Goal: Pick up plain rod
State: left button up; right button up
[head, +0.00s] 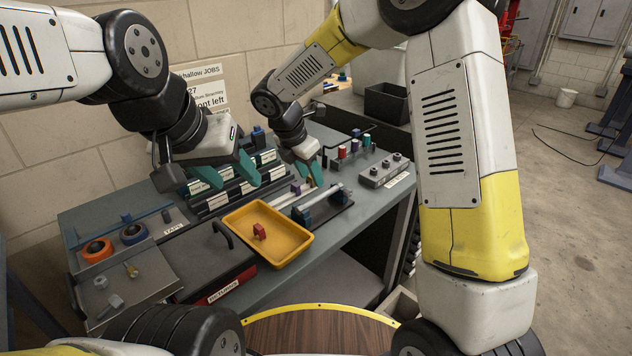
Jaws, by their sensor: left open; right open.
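A pale straight rod (322,199) lies across a dark fixture with blue end blocks, at the right of the bench. I cannot tell whether this is the plain rod. Long black racks (216,202) with pale labels lie behind the yellow tray, and more light bars show in front of my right gripper. My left gripper (228,173), with teal fingers, is open above the racks. My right gripper (307,173) is open and empty, above the right part of the racks, behind the rod fixture. It hides part of the racks.
A yellow tray (238,218) holds a small red block (259,231). A grey block (383,173) with knobs and a black bin (385,103) stand right.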

aim_at(319, 196)
jog(key=x, duration=0.7)
jog(key=shift+s+d+f, duration=0.2)
jog(key=shift+f, duration=0.15)
grip_shut()
